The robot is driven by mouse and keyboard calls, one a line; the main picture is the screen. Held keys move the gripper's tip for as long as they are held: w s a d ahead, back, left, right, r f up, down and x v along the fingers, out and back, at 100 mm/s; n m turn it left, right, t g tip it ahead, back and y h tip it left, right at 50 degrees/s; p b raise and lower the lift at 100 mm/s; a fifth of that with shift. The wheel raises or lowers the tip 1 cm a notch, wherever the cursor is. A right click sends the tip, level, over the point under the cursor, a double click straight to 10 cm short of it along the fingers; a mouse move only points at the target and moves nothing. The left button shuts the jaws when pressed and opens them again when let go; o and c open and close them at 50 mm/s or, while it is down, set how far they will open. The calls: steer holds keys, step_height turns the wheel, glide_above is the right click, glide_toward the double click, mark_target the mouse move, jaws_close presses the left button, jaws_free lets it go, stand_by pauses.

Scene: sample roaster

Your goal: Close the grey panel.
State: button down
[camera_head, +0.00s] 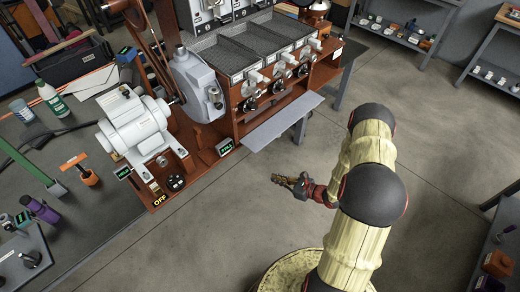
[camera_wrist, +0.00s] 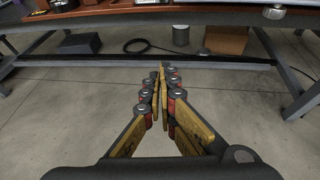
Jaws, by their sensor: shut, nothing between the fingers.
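The grey panel (camera_head: 283,122) is a flat, long plate at the front of the brown roaster bench, below the row of round black fittings. It sticks out from the bench front, lying open. My gripper (camera_head: 279,180) is in front of and below the panel in the head view, apart from it, over the bare floor. In the wrist view my gripper (camera_wrist: 161,72) has its fingers together at the tips, with nothing between them. A grey strip along the top of the wrist view may be the panel's edge; I cannot tell for sure.
The roaster's white motor (camera_head: 135,124) stands left of the panel. Bench legs and a crossbar (camera_wrist: 130,62) lie ahead in the wrist view, with a cardboard box (camera_wrist: 226,40) beneath. Floor around my gripper is clear. A shelf (camera_head: 405,25) stands at the back right.

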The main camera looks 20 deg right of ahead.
steer(key=w+d+r+m+t+h, duration=0.1)
steer(key=w+d+m+t+h, duration=0.1)
steer(key=w+d, duration=0.25)
steer(key=b+x, duration=0.3)
steer(key=x, duration=0.6)
steer(key=r, duration=0.4)
steer(key=shift+a, duration=0.25)
steer(key=shift+d+r+g+p, duration=0.1)
steer(key=shift+r+g+p, duration=0.4)
steer(key=shift+g+p, duration=0.1)
steer(key=shift+r, duration=0.15)
